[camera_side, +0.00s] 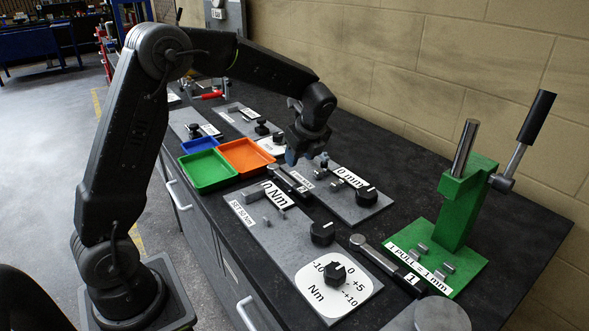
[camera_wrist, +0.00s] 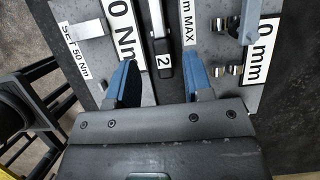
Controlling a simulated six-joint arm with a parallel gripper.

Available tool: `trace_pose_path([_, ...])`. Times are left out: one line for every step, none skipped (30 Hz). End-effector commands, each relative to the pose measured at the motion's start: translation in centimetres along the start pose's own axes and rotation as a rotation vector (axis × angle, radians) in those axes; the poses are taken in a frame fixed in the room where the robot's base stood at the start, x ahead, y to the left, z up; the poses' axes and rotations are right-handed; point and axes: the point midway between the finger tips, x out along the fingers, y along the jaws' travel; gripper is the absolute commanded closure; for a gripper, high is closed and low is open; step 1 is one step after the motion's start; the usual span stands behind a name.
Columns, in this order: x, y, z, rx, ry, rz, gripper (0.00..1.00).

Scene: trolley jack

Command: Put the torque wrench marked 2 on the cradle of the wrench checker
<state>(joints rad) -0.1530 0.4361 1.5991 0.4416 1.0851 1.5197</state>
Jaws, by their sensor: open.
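The torque wrench marked 2 lies on the dark bench between two grey plates; it shows in the side view (camera_side: 288,182) and the wrist view (camera_wrist: 162,45). My gripper (camera_side: 308,160) is open above it. In the wrist view its blue-padded fingers (camera_wrist: 160,82) stand on either side of the wrench's line, not touching it. The wrench checker (camera_side: 248,213) is the grey plate with a "SET 50 Nm" label, a "0 Nm" readout, a black knob and a white Nm dial. Small metal posts (camera_side: 272,217) beside the readout look like its cradle. Part of the wrench is out of the wrist view.
Another wrench marked 1 (camera_side: 377,256) lies by the green jack (camera_side: 450,220) labelled "1 PULL = 1 mm". A plate with a "0 mm" readout (camera_side: 348,178) is right of wrench 2. Green (camera_side: 208,184), orange (camera_side: 246,168) and blue trays stand left. A round grey disc (camera_side: 440,315) is in front.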

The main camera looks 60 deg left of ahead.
Motion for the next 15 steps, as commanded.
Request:
trace_pose_path([-1.0,0.0,0.0,0.0,0.0,-0.004,0.53])
trace_pose_path([-1.4,0.0,0.0,0.0,0.0,-0.003,0.53])
trace_pose_path([-2.0,-0.1,0.0,0.0,0.0,-0.003,0.53])
trace_pose_path([-2.4,0.0,0.0,0.0,-0.001,-0.002,0.53])
trace_pose_path([-2.6,0.0,0.0,0.0,-0.001,-0.001,0.53])
trace_pose_path([-3.0,0.0,0.0,0.0,-0.001,-0.001,0.53])
trace_pose_path([-3.2,0.0,0.0,0.0,-0.001,-0.001,0.53])
trace_pose_path([-3.4,0.0,0.0,-0.001,0.0,-0.001,0.53])
trace_pose_path([-3.8,0.2,-0.1,-0.009,0.002,-0.004,0.53])
trace_pose_path([-4.1,0.3,-0.1,-0.021,0.005,-0.008,0.53])
trace_pose_path([-4.5,0.6,-0.2,-0.041,0.01,-0.014,0.53])
trace_pose_path([-5.2,1.2,-0.3,-0.079,0.02,-0.026,0.53])
trace_pose_path([-5.9,1.7,-0.4,-0.117,0.029,-0.039,0.53])
trace_pose_path([-6.6,2.4,-0.6,-0.164,0.041,-0.052,0.53])
trace_pose_path([-7.7,3.5,-0.9,-0.238,0.063,-0.071,0.53])
